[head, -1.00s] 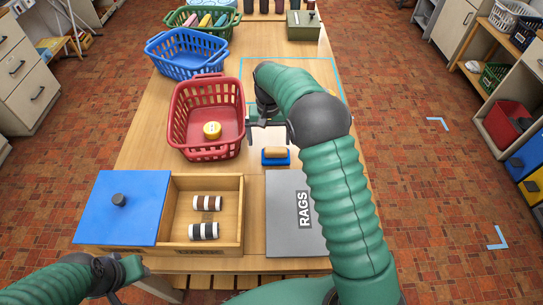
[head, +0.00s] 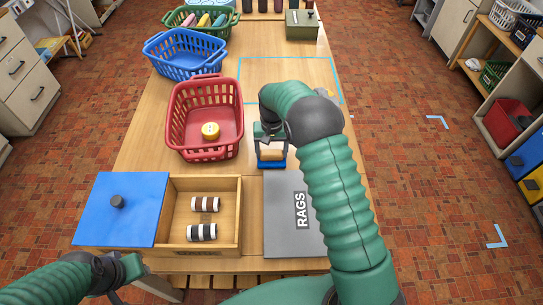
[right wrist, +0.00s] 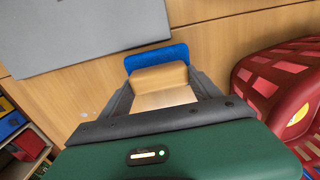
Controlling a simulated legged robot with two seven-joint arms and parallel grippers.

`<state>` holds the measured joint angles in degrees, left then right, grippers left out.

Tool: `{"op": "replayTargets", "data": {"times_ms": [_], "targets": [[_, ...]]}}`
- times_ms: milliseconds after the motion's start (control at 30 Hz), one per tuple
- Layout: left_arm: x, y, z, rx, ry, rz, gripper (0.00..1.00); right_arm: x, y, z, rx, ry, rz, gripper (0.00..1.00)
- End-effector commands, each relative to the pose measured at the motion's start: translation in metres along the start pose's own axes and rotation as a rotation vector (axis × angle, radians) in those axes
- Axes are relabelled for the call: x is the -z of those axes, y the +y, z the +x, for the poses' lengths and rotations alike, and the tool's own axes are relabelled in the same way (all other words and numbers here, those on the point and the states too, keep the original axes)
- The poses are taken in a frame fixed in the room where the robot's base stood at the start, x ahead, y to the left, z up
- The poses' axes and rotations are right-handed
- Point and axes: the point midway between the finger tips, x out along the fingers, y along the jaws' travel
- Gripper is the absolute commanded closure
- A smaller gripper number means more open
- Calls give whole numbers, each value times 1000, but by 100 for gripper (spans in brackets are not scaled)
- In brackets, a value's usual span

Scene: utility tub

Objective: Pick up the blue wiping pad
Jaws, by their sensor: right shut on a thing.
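The blue wiping pad (head: 272,164) with its tan wooden grip lies on the table, between the red basket and the grey RAGS lid. In the right wrist view the pad (right wrist: 157,57) shows its blue edge beyond the tan grip. My right gripper (head: 272,153) is over the pad, its two fingers shut on the tan grip from either side. It also shows in the right wrist view (right wrist: 163,88). My left gripper (head: 125,280) is at the lower left, in front of the table; its jaws are too unclear to judge.
A red basket (head: 240,118) holding a yellow round thing stands left of the pad. A grey RAGS lid (head: 282,215) lies just in front. A wooden box (head: 240,225) with a blue lid (head: 135,215) holds two striped rolls.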

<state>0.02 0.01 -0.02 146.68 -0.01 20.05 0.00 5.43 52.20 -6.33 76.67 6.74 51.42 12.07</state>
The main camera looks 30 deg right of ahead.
Motion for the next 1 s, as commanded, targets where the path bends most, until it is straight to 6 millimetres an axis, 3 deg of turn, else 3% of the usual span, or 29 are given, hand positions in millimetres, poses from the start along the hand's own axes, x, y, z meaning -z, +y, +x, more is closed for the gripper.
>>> {"op": "replayTargets", "data": {"times_ms": [133, 367, 467, 800, 1000], "targets": [[0, 0, 0, 0, 0, 1, 64, -1, 3, 2, -6, -4, 4, 70], [0, 0, 1, 0, 0, 1, 64, 0, 2, 0, -8, -3, 5, 70], [-1, 0, 2, 0, 0, 1, 64, 0, 1, -14, -6, 0, 4, 70], [-2, 0, 7, 0, 0, 1, 64, 0, 0, -91, -4, 4, 3, 70], [-2, 0, 7, 0, 0, 1, 64, 0, 0, -101, -5, 1, 3, 70]]}}
